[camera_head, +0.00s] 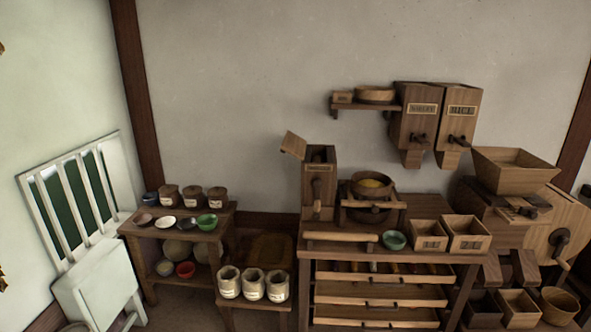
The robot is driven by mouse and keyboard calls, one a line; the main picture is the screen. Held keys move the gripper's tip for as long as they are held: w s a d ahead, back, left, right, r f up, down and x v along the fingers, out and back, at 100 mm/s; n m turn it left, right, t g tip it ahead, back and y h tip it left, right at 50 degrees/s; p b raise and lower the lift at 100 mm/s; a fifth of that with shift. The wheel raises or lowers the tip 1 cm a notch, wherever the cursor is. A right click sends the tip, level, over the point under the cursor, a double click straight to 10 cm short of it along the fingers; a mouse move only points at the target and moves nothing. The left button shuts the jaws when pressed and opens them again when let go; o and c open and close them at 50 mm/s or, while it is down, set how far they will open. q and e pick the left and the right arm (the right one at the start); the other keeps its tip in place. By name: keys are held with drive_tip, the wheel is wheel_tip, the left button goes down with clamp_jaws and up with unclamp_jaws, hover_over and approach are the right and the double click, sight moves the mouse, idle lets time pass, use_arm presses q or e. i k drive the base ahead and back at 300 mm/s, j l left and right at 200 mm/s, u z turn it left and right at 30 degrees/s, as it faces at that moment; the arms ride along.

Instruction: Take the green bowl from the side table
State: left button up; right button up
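A green bowl (207,221) stands on the top right part of a small wooden side table (150,231) at the left. It sits in a row with a brown bowl (142,218), a white bowl (167,221) and a dark reddish bowl (187,224). Brown jars (193,196) stand close behind it. A second, paler blue-green bowl (394,240) stands on the larger wooden bench (340,252) in the middle.
The side table's lower shelf holds more bowls, one of them red (185,269). Three pale jars (253,284) stand on a low stand to the right. A white slatted chair-like piece (95,285) is at the left. A wooden mill (555,232) stands at the right.

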sight(208, 223)
drive_tip(key=i+j+z, duration=0.15)
drive_tip(key=i+j, duration=0.25)
drive_tip(key=i+j+z, duration=0.15)
drive_tip(key=i+j, duration=0.2)
drive_tip(key=j, duration=0.2)
drive_tip(key=i+j, duration=0.55)
drive_tip(key=j, duration=0.3)
drive_tip(key=i+j, duration=0.6)
drive_tip(key=j, duration=0.25)
drive_tip(key=i+j, duration=0.3)
drive_tip(key=i+j+z, duration=0.1)
drive_tip(key=i+j, duration=0.15)
drive_tip(key=j, duration=0.25)
